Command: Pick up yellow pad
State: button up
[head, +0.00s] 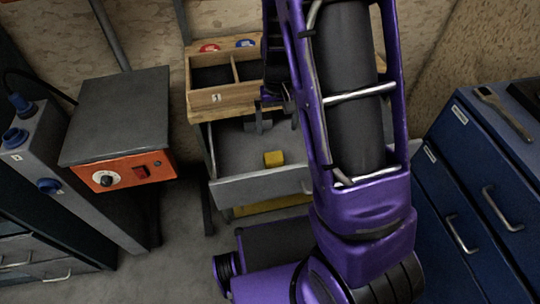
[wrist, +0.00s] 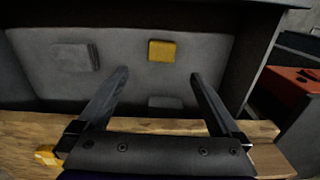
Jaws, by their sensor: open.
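The yellow pad (head: 273,158) is a small square block lying in the open grey drawer (head: 255,188) below the wooden tray. It also shows in the wrist view (wrist: 162,50), flat on the grey drawer floor. My gripper (wrist: 159,74) is open and empty in the wrist view, its two dark fingers spread apart. The pad appears beyond the fingertips, between their lines, with a visible gap. In the head view my purple arm hides most of the gripper and the drawer's right part.
Two grey pads (wrist: 75,57) (wrist: 165,102) lie in the same drawer. A wooden board (wrist: 267,130) crosses below the fingers. The wooden tray (head: 222,96) stands above the drawer. An orange-fronted hot plate (head: 125,170) is left; blue cabinets (head: 480,180) are right.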

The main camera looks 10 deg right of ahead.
jog(key=b, duration=0.1)
send_over(274, 157)
jog(key=f, duration=1)
jog(key=shift+s+d, duration=0.2)
jog(key=shift+s, duration=0.15)
jog(key=shift+w+a+f+b, duration=0.1)
jog(key=shift+w+f+b, duration=0.1)
jog(key=shift+f, duration=0.7)
jog(key=shift+w+a+f+b, duration=0.1)
jog(key=shift+f+b, duration=0.1)
jog(key=shift+f, duration=0.7)
jog(key=shift+w+f+b, duration=0.15)
jog(key=shift+f+b, duration=0.05)
jog(key=shift+f, duration=0.7)
jog(key=c, duration=1.2)
notch_tip(274, 157, up, 10)
jog(key=shift+r+p, duration=0.1)
jog(key=shift+p, duration=0.7)
jog(key=shift+c, duration=0.2)
